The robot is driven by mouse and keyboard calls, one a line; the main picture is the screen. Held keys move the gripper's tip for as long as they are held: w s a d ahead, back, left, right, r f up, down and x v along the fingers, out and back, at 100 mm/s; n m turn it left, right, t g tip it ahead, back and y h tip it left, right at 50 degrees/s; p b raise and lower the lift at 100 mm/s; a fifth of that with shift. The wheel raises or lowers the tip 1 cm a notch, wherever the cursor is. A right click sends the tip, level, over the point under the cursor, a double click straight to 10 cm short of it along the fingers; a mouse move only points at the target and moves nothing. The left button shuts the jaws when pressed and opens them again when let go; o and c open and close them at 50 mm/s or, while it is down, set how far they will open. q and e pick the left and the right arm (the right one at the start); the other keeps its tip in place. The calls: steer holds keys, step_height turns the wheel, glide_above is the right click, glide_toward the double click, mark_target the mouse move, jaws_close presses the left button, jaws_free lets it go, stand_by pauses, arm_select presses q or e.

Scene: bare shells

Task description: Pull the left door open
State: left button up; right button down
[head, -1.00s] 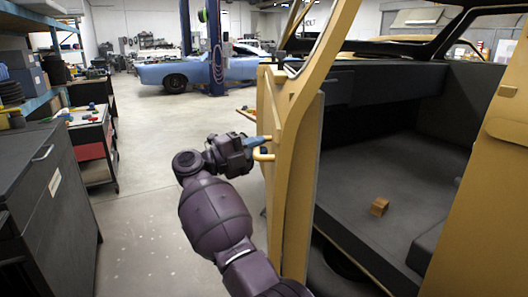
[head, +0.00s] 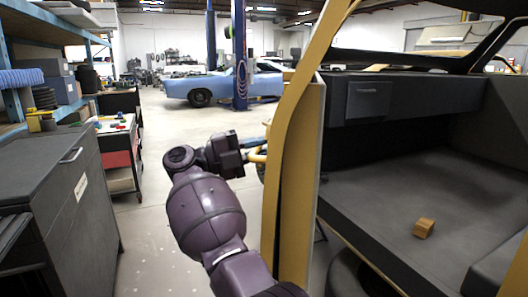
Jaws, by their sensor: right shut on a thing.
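The yellow left door (head: 287,190) of the car shell stands ajar and is seen nearly edge-on, with its window frame rising above. Its yellow handle (head: 258,157) is on the outer side, facing left. My right gripper (head: 255,147) is at the handle, shut on it; the door edge and the wrist partly hide the fingers. My right arm reaches up from the bottom of the head view, left of the door. My left gripper is not in view.
The dark car interior (head: 420,190) lies open right of the door, with a small brown block (head: 423,228) on its floor. A dark cabinet (head: 60,200) and a tool cart (head: 120,165) stand at left. Free floor lies between them and the door. A blue car (head: 215,84) stands behind.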

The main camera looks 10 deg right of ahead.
steer(key=shift+r, duration=0.2)
steer(key=c, duration=1.1)
jaws_free()
steer(key=shift+s, duration=0.1)
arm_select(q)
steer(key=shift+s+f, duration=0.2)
arm_select(e)
steer(key=shift+f, duration=0.15)
